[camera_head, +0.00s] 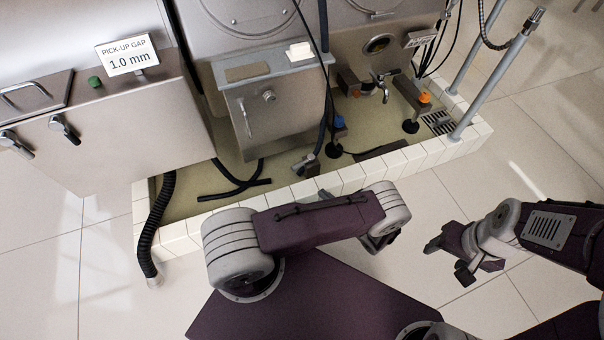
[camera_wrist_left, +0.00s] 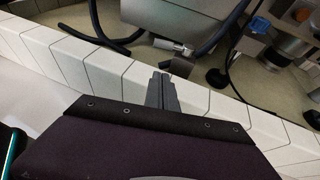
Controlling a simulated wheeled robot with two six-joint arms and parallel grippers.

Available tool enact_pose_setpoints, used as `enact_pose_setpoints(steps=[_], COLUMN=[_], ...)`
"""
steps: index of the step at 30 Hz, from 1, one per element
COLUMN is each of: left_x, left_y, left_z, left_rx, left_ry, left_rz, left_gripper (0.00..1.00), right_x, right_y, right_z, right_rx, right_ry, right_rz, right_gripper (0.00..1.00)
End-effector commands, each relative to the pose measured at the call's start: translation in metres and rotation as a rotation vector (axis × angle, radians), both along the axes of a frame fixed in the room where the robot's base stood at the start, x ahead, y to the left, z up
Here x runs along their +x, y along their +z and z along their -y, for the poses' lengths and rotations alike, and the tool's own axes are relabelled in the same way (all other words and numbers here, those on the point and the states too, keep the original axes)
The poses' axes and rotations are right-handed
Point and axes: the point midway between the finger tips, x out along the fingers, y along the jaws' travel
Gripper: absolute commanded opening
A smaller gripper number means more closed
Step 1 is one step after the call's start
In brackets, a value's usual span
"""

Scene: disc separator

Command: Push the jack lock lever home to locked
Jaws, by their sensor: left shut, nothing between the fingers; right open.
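I cannot tell for sure which part is the jack lock lever. A small metal fitting (camera_head: 305,164) lies low in the walled pit, just behind its front curb. It also shows in the left wrist view (camera_wrist_left: 178,47), ahead of my fingers. Two black-footed supports stand to its right, one with a blue top (camera_head: 339,122) and one with an orange top (camera_head: 425,97). My left gripper (camera_wrist_left: 163,78) is shut and empty, over the curb and short of the fitting. In the head view my own arm mostly hides it. My right gripper (camera_head: 447,260) is open and empty above the floor.
The white-tiled curb (camera_head: 345,176) runs along the pit's front. Black hoses (camera_head: 235,190) lie behind it, left of the fitting. A grey cabinet (camera_head: 275,112) stands behind the fitting. Grey posts (camera_head: 490,75) rise at the right corner. The tiled floor at the right is mostly clear.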

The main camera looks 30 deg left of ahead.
Motion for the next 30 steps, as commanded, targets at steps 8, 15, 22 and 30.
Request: enact_pose_setpoints(steps=[8,15,22,30], left_x=[0.020,0.042,0.056,0.058], left_y=[-0.024,-0.041,-0.031,-0.027], left_z=[-0.044,-0.086,-0.112,-0.116], left_rx=[-0.001,-0.002,-0.003,-0.002], left_ry=[0.009,0.009,0.006,0.004], left_rz=[-0.001,0.000,0.001,0.000], left_gripper=[0.00,0.00,0.00,0.00], right_x=[0.000,0.000,0.000,0.000], right_y=[-0.027,-0.052,-0.064,-0.064], right_z=[0.000,0.000,0.000,0.000], right_rx=[0.000,0.000,0.000,0.000], right_ry=[0.000,0.000,0.000,0.000], right_rz=[0.000,0.000,0.000,0.000], right_gripper=[0.59,0.59,0.59,0.59])
